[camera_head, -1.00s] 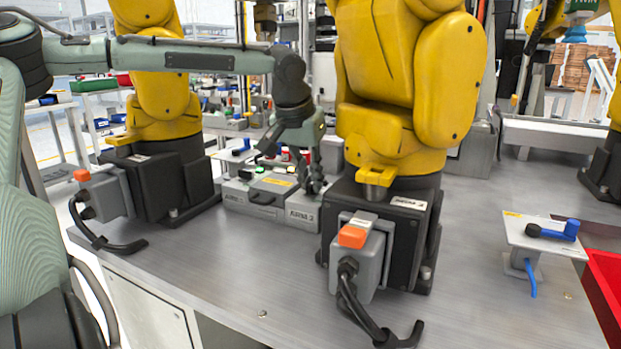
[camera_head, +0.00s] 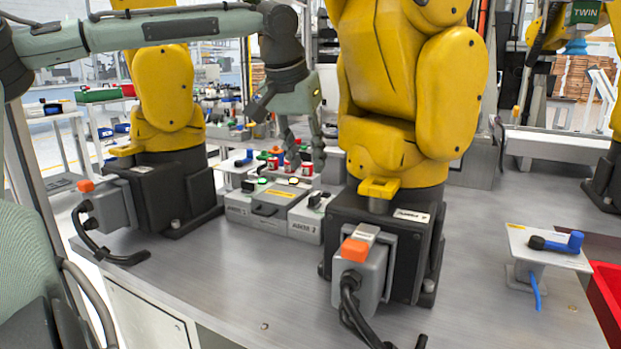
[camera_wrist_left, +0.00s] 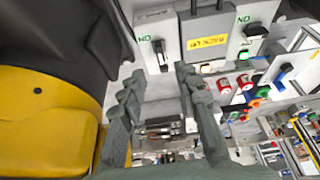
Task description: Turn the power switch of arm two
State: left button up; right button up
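The arm two power box (camera_head: 305,226), a grey box labelled ARM 2, stands on the bench just left of the nearer yellow arm (camera_head: 395,110). Its black switch (camera_head: 316,200) is on top; it also shows in the left wrist view (camera_wrist_left: 160,52) beside a green ON mark. I cannot tell the switch's setting. My left gripper (camera_head: 305,158) hangs above and behind the box, fingers pointing down, apart from the switch. In the left wrist view its two fingers (camera_wrist_left: 160,105) are spread with nothing between them. My right gripper is out of view.
A grey box with a yellow BACKUP label (camera_wrist_left: 207,42) stands left of the arm two box, then the ARM 1 box (camera_head: 240,212). Red items (camera_head: 292,165) stand behind.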

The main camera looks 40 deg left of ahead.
pick_arm(q)
jog(key=shift+v, duration=1.85)
